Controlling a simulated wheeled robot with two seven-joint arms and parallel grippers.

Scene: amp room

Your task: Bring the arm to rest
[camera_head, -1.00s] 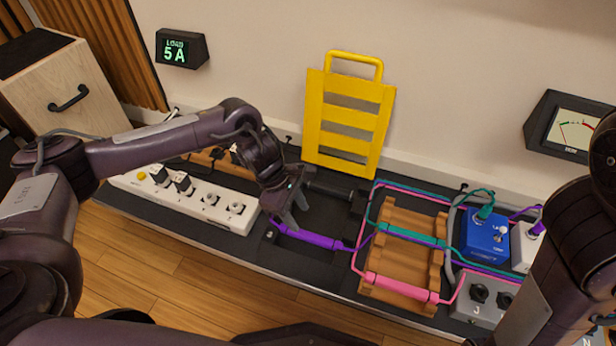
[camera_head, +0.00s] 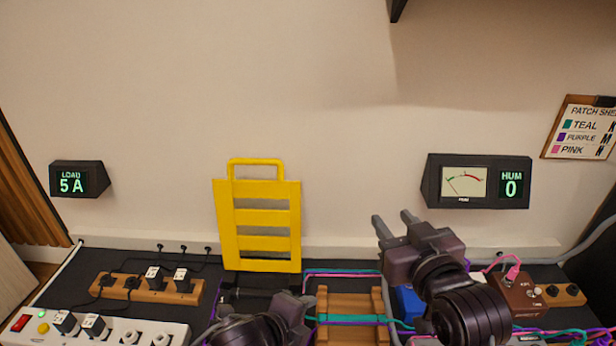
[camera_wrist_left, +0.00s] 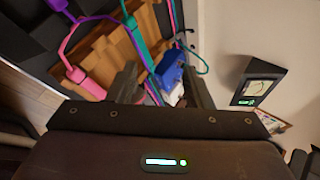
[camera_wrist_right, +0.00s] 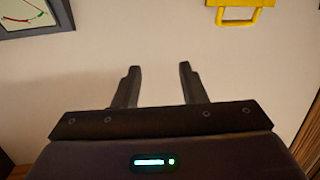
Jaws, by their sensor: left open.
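My left gripper (camera_head: 303,302) is low in the head view, in front of the board, left of the wooden cradle. In the left wrist view (camera_wrist_left: 163,85) its fingers are apart with nothing between them. The cradle (camera_wrist_left: 100,48) with teal and pink cables and a blue pedal (camera_wrist_left: 170,68) lie beyond it. My right gripper (camera_head: 392,218) is raised in front of the wall, fingers upward. In the right wrist view (camera_wrist_right: 158,82) its fingers are apart and empty, facing bare wall.
A yellow slotted panel (camera_head: 257,262) leans on the wall. A white power strip (camera_head: 110,337) and a wooden socket block (camera_head: 172,293) are at left. A load display (camera_head: 79,180), hum meter (camera_head: 478,182) and patch sheet (camera_head: 585,132) hang on the wall. Wall space between is clear.

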